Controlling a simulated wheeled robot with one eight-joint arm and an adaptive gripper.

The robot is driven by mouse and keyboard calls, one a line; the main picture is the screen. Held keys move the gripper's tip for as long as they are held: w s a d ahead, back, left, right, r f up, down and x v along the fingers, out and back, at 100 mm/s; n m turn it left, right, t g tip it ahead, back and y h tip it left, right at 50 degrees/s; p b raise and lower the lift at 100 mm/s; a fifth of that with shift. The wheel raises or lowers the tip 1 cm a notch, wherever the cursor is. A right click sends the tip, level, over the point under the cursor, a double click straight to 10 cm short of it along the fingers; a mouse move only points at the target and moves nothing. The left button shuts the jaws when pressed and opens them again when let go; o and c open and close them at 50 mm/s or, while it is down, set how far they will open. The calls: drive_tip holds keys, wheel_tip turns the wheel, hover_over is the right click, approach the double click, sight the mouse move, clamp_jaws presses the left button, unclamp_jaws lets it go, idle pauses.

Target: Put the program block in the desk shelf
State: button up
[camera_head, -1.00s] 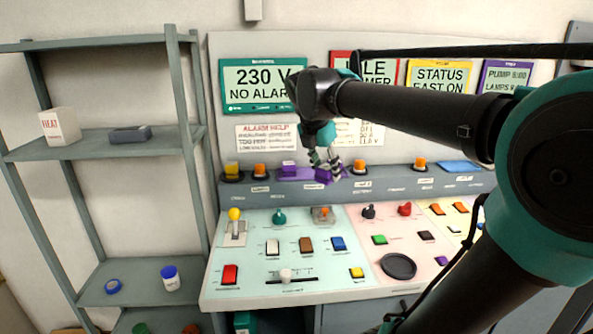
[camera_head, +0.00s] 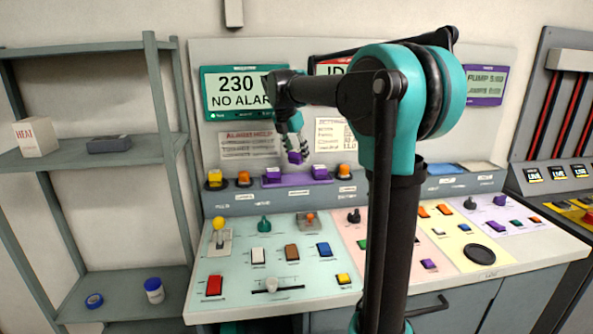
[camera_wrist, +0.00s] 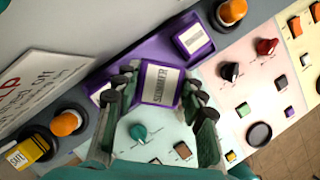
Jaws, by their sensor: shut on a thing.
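My gripper (camera_head: 294,146) is shut on a purple-edged block (camera_head: 295,158) with a pale face. In the wrist view the held block (camera_wrist: 162,84) reads "SUMMER" and sits between the two fingers (camera_wrist: 164,95). In the head view it appears just above a purple holder (camera_head: 296,181) on the raised grey ledge (camera_head: 232,206) at the back of the desk. Two similar blocks stand at this holder, a left one (camera_head: 272,175) and a right one (camera_head: 319,171). The holder also shows in the wrist view (camera_wrist: 150,52). I cannot tell whether the held block touches anything.
Yellow (camera_head: 215,178) and orange (camera_head: 243,178) buttons flank the holder on the left, another orange button (camera_head: 344,171) on the right. The desk panel (camera_head: 205,262) carries many switches. A grey rack (camera_head: 160,165) stands left.

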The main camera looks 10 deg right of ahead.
sight(291, 151)
drive_tip(key=shift+w, duration=1)
drive_tip(key=f, duration=0.2)
drive_tip(key=shift+s+f, duration=0.25)
drive_tip(key=shift+f, duration=2.05)
drive_tip(key=shift+w+f, duration=0.2)
drive_tip(key=shift+f, duration=0.15)
drive_tip(key=o, duration=1.2)
drive_tip(key=v, duration=1.2)
drive_tip(key=shift+r, duration=0.2)
